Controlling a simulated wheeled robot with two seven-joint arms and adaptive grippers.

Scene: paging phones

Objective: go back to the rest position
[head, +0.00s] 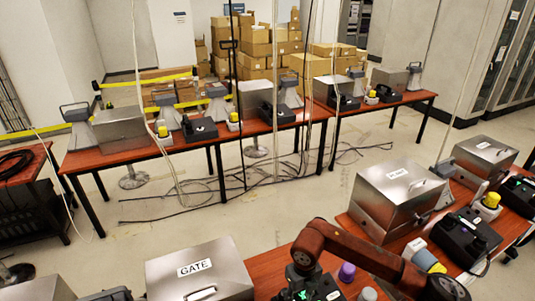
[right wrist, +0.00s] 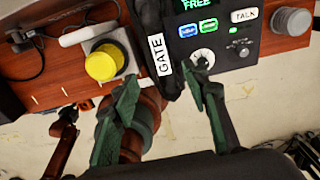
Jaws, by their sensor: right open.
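The GATE paging phone shows in the right wrist view as a black panel (right wrist: 235,45) with a green FREE display, small buttons, a TALK label and a dial. A black handset cradle with a GATE label (right wrist: 160,54) runs along its left side. My right gripper (right wrist: 160,82) is open, its two green-padded fingers spread on either side below the GATE label. Nothing is visibly gripped. In the head view my right arm reaches from the lower right over the near table, and the gripper is largely hidden beneath it. My left gripper is not in view.
A yellow button (right wrist: 103,63) on a grey base sits left of the phone. The near table also holds a silver GATE box (head: 195,278), a purple cap (head: 347,271) and another silver box (head: 395,195). A far table row (head: 185,140) stands beyond open floor with loose cables.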

